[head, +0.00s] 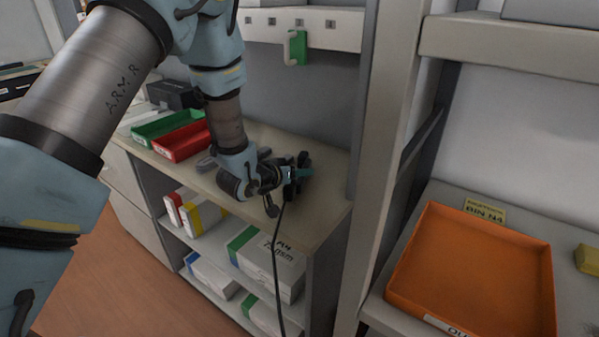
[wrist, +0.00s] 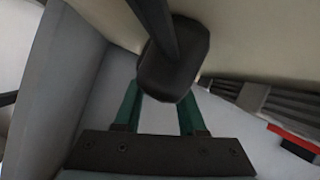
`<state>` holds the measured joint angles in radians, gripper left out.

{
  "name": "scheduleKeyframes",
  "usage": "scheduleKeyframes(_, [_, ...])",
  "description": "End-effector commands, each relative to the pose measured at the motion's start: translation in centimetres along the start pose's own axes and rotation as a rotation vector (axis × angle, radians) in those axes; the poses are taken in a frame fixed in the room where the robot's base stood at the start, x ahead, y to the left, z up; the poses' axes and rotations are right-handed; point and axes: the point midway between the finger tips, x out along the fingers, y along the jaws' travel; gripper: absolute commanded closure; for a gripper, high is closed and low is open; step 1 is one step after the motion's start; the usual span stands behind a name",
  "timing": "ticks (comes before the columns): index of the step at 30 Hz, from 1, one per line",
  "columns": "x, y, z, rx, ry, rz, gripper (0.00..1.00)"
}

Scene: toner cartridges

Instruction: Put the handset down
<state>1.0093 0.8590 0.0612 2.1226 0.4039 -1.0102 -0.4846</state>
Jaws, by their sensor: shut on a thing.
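The handset is dark, and one blocky end with a bar running up from it (wrist: 173,68) fills the top middle of the wrist view. My gripper (wrist: 160,100) has its teal fingers on either side of that end, shut on the handset. In the head view my gripper (head: 303,173) is low over the right part of the bench top (head: 318,205). Dark parts show around the fingers there, but my wrist hides much of the handset. A dark cord hangs down past the bench's front edge. I cannot tell whether the handset touches the bench.
A green tray (head: 160,122) and a red tray (head: 181,141) sit left on the bench, with a grey object (head: 206,162) beside them. An upright post (head: 383,150) bounds the bench at right. Beyond it is an orange bin (head: 480,262). A green-and-white hook (head: 297,48) hangs above.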

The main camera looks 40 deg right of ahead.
Motion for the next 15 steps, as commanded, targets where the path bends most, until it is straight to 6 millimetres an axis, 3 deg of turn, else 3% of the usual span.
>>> scheduleKeyframes(2, [0.04,-0.03,0.04,0.0,0.001,0.0,1.0])
scheduleKeyframes(3, [0.01,-0.02,0.04,0.0,0.0,0.0,0.56])
scheduleKeyframes(10, [0.0,-0.01,0.03,0.0,-0.001,0.0,0.3])
scheduleKeyframes(15, [0.0,-0.01,0.03,0.0,-0.001,0.0,0.29])
